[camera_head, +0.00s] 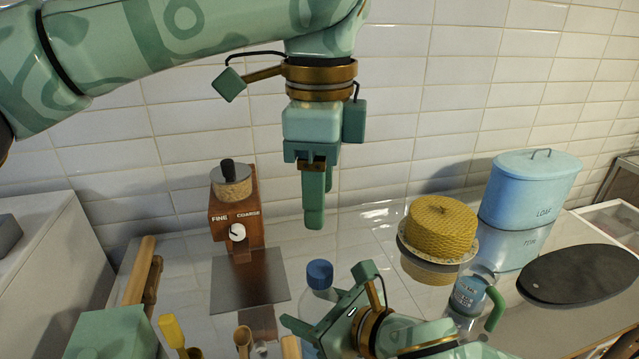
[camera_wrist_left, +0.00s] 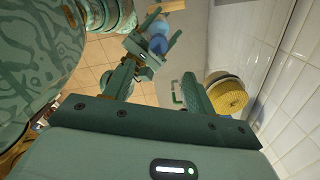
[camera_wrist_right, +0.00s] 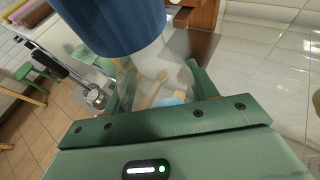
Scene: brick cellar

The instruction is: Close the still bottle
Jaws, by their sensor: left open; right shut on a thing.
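The clear bottle (camera_head: 318,294) stands upright at the front middle of the counter. Its blue cap (camera_head: 320,274) sits on the neck; I cannot tell how tight it is. My right gripper (camera_head: 325,318) is shut on the bottle's body, below the cap. In the right wrist view the cap (camera_wrist_right: 112,22) is large and close, with the clear bottle wall (camera_wrist_right: 150,68) between the fingers. My left gripper (camera_head: 314,218) is open and empty, pointing down above the bottle and behind it in the picture. The left wrist view also shows the cap (camera_wrist_left: 158,43).
A wooden grinder (camera_head: 237,215) stands behind left. A yellow honeycomb-textured round (camera_head: 440,228), a blue loaf tin (camera_head: 528,190) and a dark oval board (camera_head: 582,273) lie to the right. Wooden utensils (camera_head: 243,338) are at the front left.

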